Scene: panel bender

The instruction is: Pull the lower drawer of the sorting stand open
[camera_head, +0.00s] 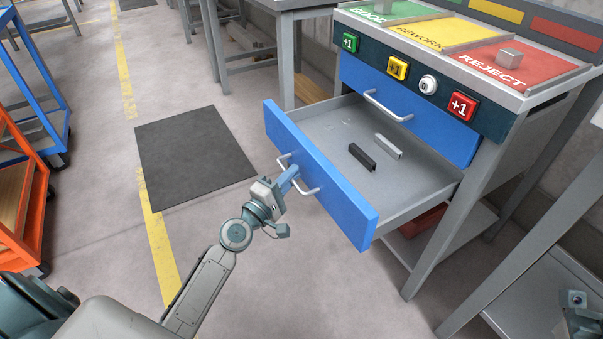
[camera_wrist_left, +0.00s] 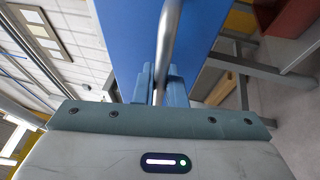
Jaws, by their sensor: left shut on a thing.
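The lower drawer (camera_head: 325,180) of the sorting stand (camera_head: 470,150) is pulled well out, with its grey inside showing. A black bar (camera_head: 362,156) and a light grey bar (camera_head: 388,146) lie in it. My left gripper (camera_head: 290,178) is shut on the silver bar handle (camera_head: 312,190) of its blue front. In the left wrist view, the two blue fingers (camera_wrist_left: 160,85) sit on either side of the handle (camera_wrist_left: 169,40), against the blue panel (camera_wrist_left: 125,40). The upper drawer (camera_head: 410,110) is closed. My right gripper (camera_head: 580,318) shows only partly at the lower right edge, its fingers unclear.
The stand's top has green, yellow and red fields, with a grey block (camera_head: 510,58) on the red REJECT field. Coloured buttons line its front edge. A dark mat (camera_head: 193,155) lies on the open floor to the left. Blue and orange carts (camera_head: 15,215) stand at far left.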

